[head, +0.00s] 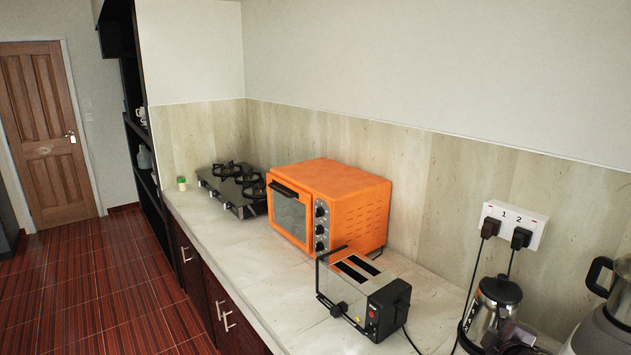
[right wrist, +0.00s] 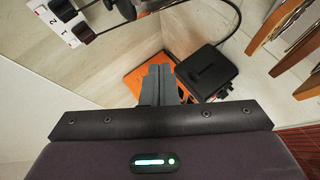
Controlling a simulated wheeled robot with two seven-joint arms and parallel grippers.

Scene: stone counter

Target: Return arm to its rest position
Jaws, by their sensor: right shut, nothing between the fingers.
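My right gripper (right wrist: 160,70) shows in the right wrist view with its grey fingers together and nothing between them. Beyond the fingertips are part of the orange oven (right wrist: 134,80) and the black toaster (right wrist: 207,70). I cannot tell the exact gap between the fingers and these things; no contact is clear.
In the head view the orange oven (head: 345,205) and the toaster (head: 385,308) stand on the stone counter (head: 235,255). A hob (head: 232,190) is behind. A kettle (head: 495,305) stands at right below the wall socket (head: 515,224), with cords hanging down. A blender (head: 605,315) is far right.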

